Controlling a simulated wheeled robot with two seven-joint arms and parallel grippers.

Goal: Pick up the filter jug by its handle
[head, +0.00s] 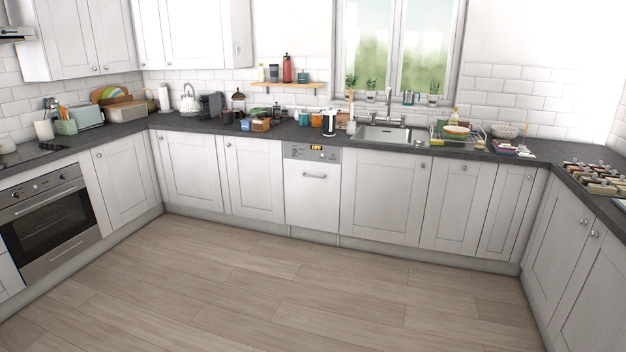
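A tall black-and-white vessel (329,122) stands upright on the slate worktop just left of the sink. It looks like the filter jug, but it is too small in the head view to be certain, and I cannot make out its handle. Neither of my grippers is in view.
The sink (391,135) with its tap is right of the vessel, and a dish rack (457,132) is beyond it. Canisters (316,119) stand to the vessel's left. Cabinets and a dishwasher (312,187) front the worktop (280,131). The wooden floor (270,290) is clear.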

